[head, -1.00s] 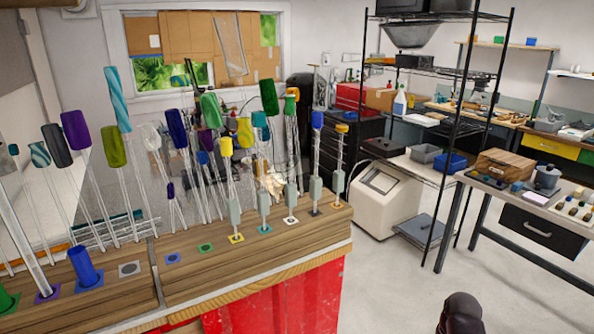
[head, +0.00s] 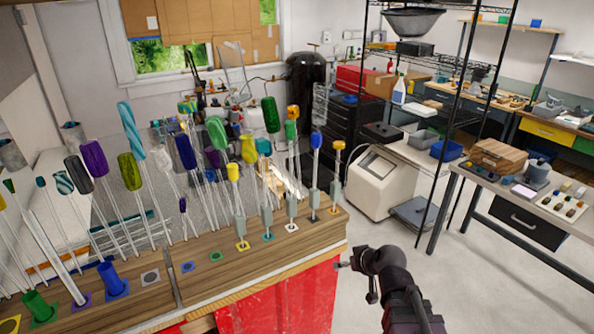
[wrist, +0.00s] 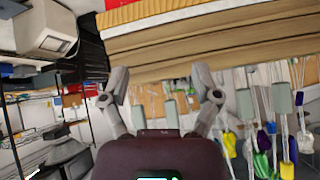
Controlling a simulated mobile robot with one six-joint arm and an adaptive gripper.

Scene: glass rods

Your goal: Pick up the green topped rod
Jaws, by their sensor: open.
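Other green tops show farther back, one dark green (head: 271,115) and one light green (head: 217,132). My gripper (head: 357,280) is to the right of the rack and apart from it, holding nothing. In the wrist view its two fingers (wrist: 160,84) are spread, with the rack edge (wrist: 200,48) and upside-down rods beyond them. I cannot tell the green rod there.
Many glass rods with coloured tops crowd the rack's left and back. Blue (head: 112,278) and green (head: 38,306) holders sit at the left. A wire shelf (head: 462,110) and a worktable (head: 556,209) stand to the right.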

